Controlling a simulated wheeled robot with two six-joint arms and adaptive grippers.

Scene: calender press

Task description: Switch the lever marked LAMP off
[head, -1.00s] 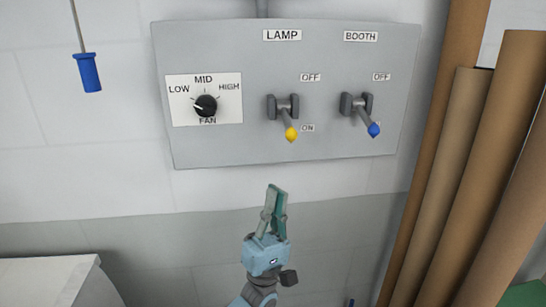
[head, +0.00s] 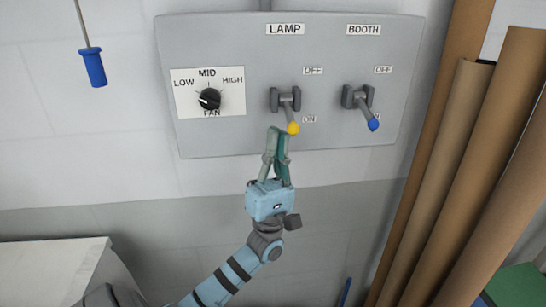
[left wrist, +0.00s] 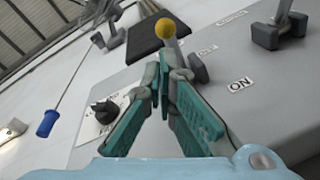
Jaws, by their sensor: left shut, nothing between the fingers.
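The LAMP lever (head: 288,112) has a yellow tip and points down toward its ON label on the grey panel (head: 230,140). Its OFF label (head: 313,70) is above. My left gripper (head: 276,132) is shut and empty, with its fingertips just below and left of the yellow tip in the head view. In the left wrist view the yellow knob (left wrist: 165,28) shows beyond the closed fingertips (left wrist: 163,70). I cannot tell whether they touch it. My right gripper is not in view.
The BOOTH lever (head: 362,106) with a blue tip is to the right, also down. The FAN dial (head: 209,99) is to the left. A blue pull handle (head: 94,68) hangs at the upper left. Brown rolls (head: 455,150) stand along the right side.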

